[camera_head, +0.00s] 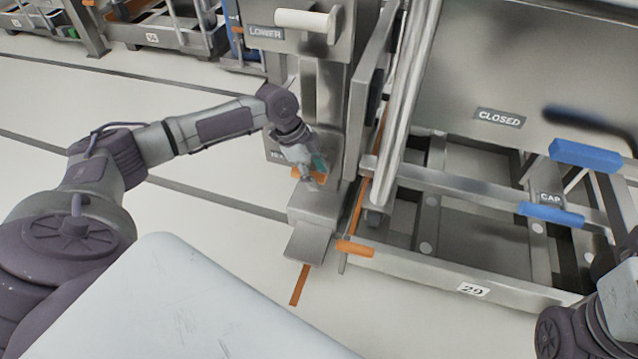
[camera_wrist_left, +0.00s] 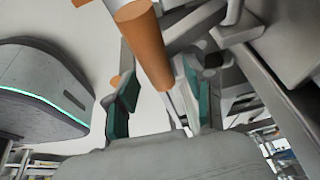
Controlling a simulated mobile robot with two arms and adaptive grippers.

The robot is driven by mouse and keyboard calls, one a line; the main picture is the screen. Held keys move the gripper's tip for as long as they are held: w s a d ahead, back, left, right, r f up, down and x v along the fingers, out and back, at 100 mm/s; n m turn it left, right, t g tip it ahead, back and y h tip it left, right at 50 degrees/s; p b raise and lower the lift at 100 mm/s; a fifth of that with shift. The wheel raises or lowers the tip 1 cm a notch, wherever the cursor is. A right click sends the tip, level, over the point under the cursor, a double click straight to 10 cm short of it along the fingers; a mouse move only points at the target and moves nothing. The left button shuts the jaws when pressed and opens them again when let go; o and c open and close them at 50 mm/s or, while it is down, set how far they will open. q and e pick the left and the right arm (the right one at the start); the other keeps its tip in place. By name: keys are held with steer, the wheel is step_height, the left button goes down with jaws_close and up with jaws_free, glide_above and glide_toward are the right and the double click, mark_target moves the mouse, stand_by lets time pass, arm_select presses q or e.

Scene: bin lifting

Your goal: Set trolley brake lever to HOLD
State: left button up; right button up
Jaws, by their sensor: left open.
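An orange-handled lever (camera_head: 300,174) is on the grey steel lift post, beside a small label (camera_head: 277,156) that is partly hidden by my gripper and unreadable. My left gripper (camera_head: 316,178) is at this handle and covers part of it. In the left wrist view, the orange round handle (camera_wrist_left: 144,42) lies between and in front of the two open teal-padded fingers of my left gripper (camera_wrist_left: 163,100). I cannot tell whether a finger touches it. Part of my right arm shows at the lower right; its gripper is out of view.
A trolley frame (camera_head: 470,290) marked 29 stands at right, with another orange handle (camera_head: 355,248) at its near corner and blue handles (camera_head: 585,155) further right. A LOWER label (camera_head: 265,32) and white handle (camera_head: 305,20) are above my gripper. Floor at left is clear.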

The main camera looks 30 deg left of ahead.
arm_select(q)
steer(key=shift+x, duration=0.95)
steer(key=shift+c, duration=0.2)
jaws_close()
